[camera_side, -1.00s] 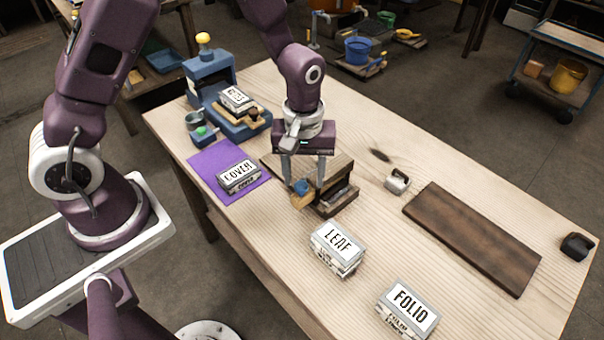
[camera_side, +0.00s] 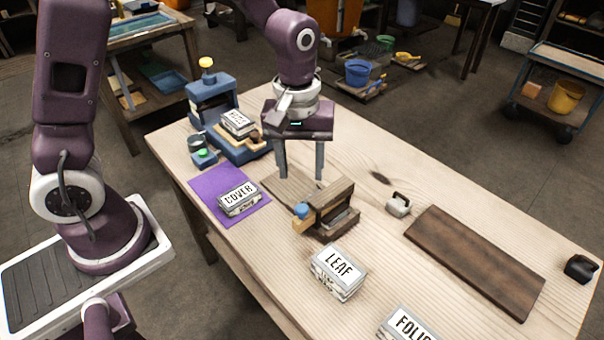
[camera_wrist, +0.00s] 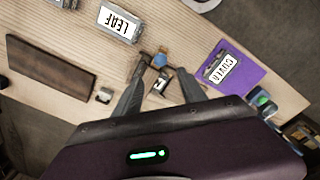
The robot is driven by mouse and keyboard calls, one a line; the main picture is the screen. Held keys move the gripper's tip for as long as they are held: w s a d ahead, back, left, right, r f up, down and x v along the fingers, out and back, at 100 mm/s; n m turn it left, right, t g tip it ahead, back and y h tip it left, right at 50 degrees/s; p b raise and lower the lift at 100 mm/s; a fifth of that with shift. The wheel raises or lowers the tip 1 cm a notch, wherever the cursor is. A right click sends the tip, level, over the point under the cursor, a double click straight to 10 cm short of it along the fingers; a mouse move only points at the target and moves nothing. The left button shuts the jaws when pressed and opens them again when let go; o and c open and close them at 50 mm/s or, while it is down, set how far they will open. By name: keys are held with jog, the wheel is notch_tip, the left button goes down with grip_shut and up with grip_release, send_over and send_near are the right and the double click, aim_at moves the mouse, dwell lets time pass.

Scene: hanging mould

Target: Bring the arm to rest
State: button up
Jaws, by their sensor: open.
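My gripper (camera_side: 302,176) is open and empty, with its two grey fingers pointing down and apart. In the side view it hangs above and behind the small wooden fixture (camera_side: 333,209) with a blue knob (camera_side: 301,210). In the wrist view (camera_wrist: 165,90) the fingers stand either side of that fixture, which lies farther below. The fixture rests on a wooden base (camera_side: 283,188) on the table. No block is between the fingers.
The COVER block (camera_side: 239,199) sits on a purple mat (camera_side: 207,182). The LEAF block (camera_side: 338,270) and FOLIO block (camera_side: 408,325) stand at the front. A blue press (camera_side: 212,95) holds another block (camera_side: 238,122). A dark board (camera_side: 475,260) and a metal piece (camera_side: 398,204) lie to the right.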

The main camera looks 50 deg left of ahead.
jog(key=s+a+r+m+t, duration=0.25)
jog(key=s+r, duration=0.25)
jog(key=r, duration=0.5)
jog(key=s+a+r+m+t, duration=0.1)
jog(key=s+r+m, duration=0.1)
jog(key=s, duration=0.4)
jog(key=s+a+r+m+t, duration=0.1)
jog(key=s+r+m, duration=0.2)
jog(key=s, duration=0.4)
jog(key=shift+m+t, duration=0.35)
jog(key=shift+m, duration=0.1)
jog(key=shift+w+a, duration=0.1)
